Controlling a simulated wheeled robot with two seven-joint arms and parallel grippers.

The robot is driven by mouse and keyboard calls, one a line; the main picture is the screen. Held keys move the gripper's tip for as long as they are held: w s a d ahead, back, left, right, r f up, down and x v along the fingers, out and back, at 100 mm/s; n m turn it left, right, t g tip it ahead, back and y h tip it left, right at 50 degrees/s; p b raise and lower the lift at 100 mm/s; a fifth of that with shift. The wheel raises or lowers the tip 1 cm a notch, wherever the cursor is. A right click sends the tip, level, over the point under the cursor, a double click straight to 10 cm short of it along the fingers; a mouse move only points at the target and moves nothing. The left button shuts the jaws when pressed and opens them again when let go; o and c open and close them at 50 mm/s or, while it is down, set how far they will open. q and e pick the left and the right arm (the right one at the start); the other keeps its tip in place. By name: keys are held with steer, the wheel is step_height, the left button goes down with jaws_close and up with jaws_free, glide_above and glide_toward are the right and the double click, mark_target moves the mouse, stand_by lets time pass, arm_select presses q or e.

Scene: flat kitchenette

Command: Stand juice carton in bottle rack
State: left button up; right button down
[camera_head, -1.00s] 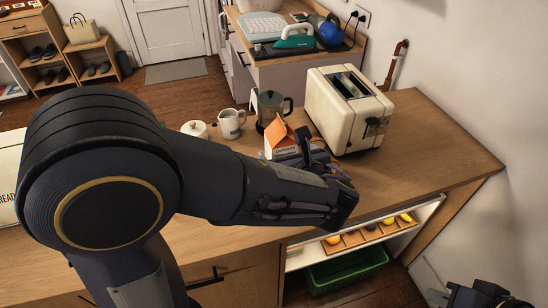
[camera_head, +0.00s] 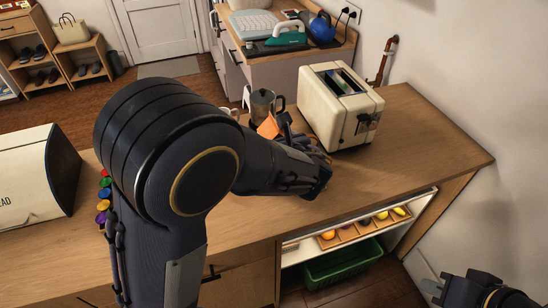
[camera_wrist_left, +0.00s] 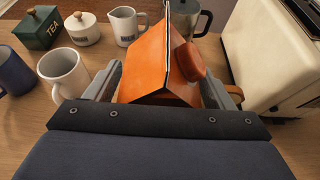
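The juice carton, with an orange gabled top (camera_head: 268,127), stands out from behind my left arm in the head view. In the left wrist view the carton (camera_wrist_left: 160,68) fills the middle, with an orange-brown cap on its right slope. The fingers of my left gripper (camera_wrist_left: 165,90) lie on either side of it, close to its walls. I cannot tell whether they press on it, and its lower part is hidden. My right gripper (camera_head: 485,290) is partly in view at the bottom right, away from the carton. I cannot make out a bottle rack.
A cream toaster (camera_head: 340,105) stands right of the carton, a metal coffee pot (camera_head: 263,103) behind it. Mugs (camera_wrist_left: 65,75), a white lidded pot (camera_wrist_left: 82,28) and a green tea box (camera_wrist_left: 40,28) stand left. Below are a compartmented wooden tray (camera_head: 365,230) and green crate (camera_head: 343,262). The right counter is clear.

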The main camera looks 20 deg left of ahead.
arm_select(q)
jaws_close()
steer(key=shift+r, duration=0.1)
stand_by(0.4)
